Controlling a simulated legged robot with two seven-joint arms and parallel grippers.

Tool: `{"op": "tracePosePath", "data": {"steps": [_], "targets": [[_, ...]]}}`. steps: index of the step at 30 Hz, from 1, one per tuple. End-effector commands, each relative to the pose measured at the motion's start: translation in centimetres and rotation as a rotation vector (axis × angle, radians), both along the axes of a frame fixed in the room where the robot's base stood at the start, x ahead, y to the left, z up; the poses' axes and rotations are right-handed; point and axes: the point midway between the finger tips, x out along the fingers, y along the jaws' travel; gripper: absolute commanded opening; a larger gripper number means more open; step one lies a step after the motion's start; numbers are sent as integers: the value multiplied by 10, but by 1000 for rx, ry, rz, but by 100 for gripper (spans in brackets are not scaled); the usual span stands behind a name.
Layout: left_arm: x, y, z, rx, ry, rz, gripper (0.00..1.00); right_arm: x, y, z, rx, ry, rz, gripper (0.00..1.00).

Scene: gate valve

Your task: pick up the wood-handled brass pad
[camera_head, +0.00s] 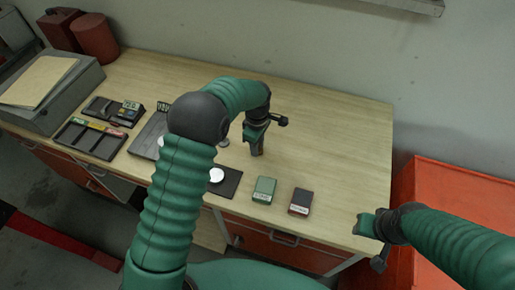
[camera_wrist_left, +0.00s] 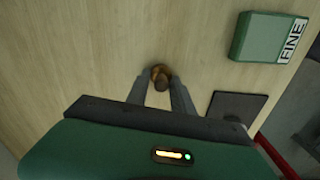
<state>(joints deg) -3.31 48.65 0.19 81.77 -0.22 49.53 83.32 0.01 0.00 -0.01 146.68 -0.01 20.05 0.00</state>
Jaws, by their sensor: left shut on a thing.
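The wood-handled brass pad (camera_wrist_left: 159,72) shows in the left wrist view as a small round brass piece with a brown handle, between my fingertips. My left gripper (camera_wrist_left: 161,84) is shut on its handle. In the head view my left gripper (camera_head: 257,152) points down over the middle of the table, and the pad is hidden or too small to make out there. I cannot tell whether the pad touches the table. My right gripper (camera_head: 364,226) is at the table's front right corner, away from the pad; its finger gap is not clear.
A green box marked FINE (camera_head: 264,190) and a dark box (camera_head: 300,202) stand near the front edge of the wooden table (camera_head: 340,130). Trays fill the left side; the back right is clear.

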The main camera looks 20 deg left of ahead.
Motion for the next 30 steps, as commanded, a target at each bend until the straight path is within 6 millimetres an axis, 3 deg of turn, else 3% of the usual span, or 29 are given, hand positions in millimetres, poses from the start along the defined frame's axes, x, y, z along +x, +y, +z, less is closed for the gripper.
{"op": "tracePosePath", "data": {"steps": [8,17,23,30], "targets": [[0,0,4,0,-2,0,0,0,0,-1,0,0,0,36],[-1,-2,36,-1,-3,-1,0,0,0,-14,0,0,0,36],[-46,-17,38,0,-1,-3,0,0,0,-26,0,0,0,36],[-113,-40,45,-1,-2,-4,0,0,0,-41,0,0,0,36]]}}
